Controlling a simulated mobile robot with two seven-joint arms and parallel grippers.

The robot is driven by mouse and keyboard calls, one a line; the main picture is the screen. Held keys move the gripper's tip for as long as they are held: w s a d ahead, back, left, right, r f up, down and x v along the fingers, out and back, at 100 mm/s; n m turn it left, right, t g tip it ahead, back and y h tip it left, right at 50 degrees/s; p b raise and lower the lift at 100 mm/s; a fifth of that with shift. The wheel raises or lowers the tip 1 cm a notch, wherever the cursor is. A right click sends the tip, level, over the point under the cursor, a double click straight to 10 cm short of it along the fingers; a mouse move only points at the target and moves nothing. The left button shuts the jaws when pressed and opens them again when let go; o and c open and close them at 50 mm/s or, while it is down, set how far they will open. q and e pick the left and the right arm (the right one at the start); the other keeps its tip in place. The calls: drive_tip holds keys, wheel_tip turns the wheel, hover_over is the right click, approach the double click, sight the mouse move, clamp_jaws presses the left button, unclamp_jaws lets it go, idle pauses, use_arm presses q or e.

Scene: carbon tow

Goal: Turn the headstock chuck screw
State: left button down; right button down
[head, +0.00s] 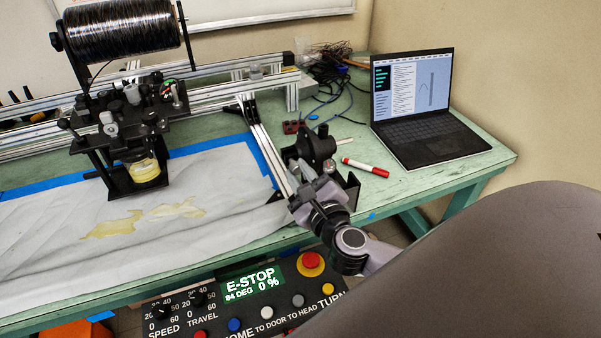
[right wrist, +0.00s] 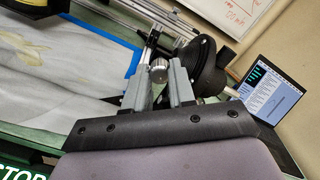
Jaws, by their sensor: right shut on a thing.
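The headstock (head: 317,147), a black round body on a bracket, stands at the right end of the rail frame on the table. In the right wrist view its black disc (right wrist: 204,62) is just beyond my fingers. My right gripper (head: 309,178) is at the near side of the headstock. In the right wrist view the silver knurled chuck screw (right wrist: 158,69) sits between the fingertips of my right gripper (right wrist: 159,76), which are shut on it. In the head view the screw is hidden by the gripper. My left gripper is not in view.
A control panel (head: 250,306) at the table's front edge reads E-STOP, 84 DEG, 0 %. A red-and-white marker (head: 366,167) and a laptop (head: 430,137) lie right of the headstock. Left are the carriage (head: 128,118) with a black tow spool (head: 122,30) and stained white cloth (head: 60,225).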

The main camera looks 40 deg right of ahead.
drive_tip(key=n, duration=1)
drive_tip(key=shift+y, duration=0.4)
drive_tip(key=n, duration=0.5)
drive_tip(key=shift+n+g, duration=0.4)
drive_tip(key=n, duration=0.4)
drive_tip(key=c, duration=1.2)
unclamp_jaws()
drive_tip(key=shift+s, duration=0.1)
